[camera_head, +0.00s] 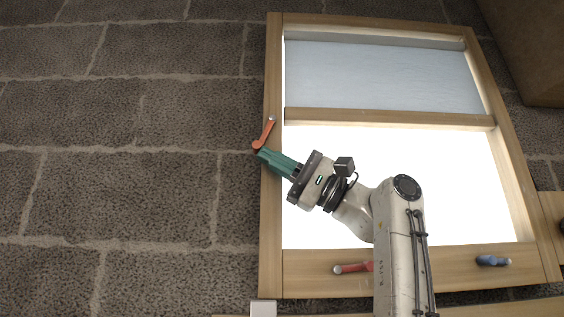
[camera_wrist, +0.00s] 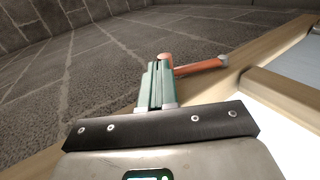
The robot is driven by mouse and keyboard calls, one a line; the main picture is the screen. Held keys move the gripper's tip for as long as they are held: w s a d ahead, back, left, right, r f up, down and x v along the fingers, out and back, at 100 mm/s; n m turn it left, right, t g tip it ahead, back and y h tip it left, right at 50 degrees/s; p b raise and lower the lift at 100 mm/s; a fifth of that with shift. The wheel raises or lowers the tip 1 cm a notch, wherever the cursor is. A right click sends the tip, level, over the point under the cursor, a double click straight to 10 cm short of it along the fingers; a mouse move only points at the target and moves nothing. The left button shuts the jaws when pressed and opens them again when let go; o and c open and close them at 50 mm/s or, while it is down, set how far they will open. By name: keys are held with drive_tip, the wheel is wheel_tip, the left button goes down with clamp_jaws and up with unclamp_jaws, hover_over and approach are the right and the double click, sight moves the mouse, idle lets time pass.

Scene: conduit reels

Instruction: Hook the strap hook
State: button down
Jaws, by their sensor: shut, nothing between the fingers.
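An orange hook-like lever (camera_head: 264,134) sits on the left upright of a wooden frame (camera_head: 273,75). It slants from a grey pivot at its upper end down to a rounded lower end. My gripper (camera_head: 262,154) has green fingers, shut and empty, with the tips right at the rounded end. In the wrist view the lever (camera_wrist: 197,67) extends right from just beyond the fingertips (camera_wrist: 158,66). I cannot tell whether they touch. No strap shows clearly.
A red handle (camera_head: 351,268), partly behind my arm, and a blue handle (camera_head: 488,261) sit on the frame's bottom rail. A greyish pane (camera_head: 380,78) fills the upper opening; the lower one is bright white. Stone blocks (camera_head: 120,110) lie left. A brown block stands top right.

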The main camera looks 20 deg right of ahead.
drive_tip(key=s+d+b, duration=0.3)
drive_tip(key=s+d, duration=0.1)
drive_tip(key=d, duration=0.8)
drive_tip(key=shift+d+f, duration=0.2)
drive_tip(key=shift+f, duration=0.15)
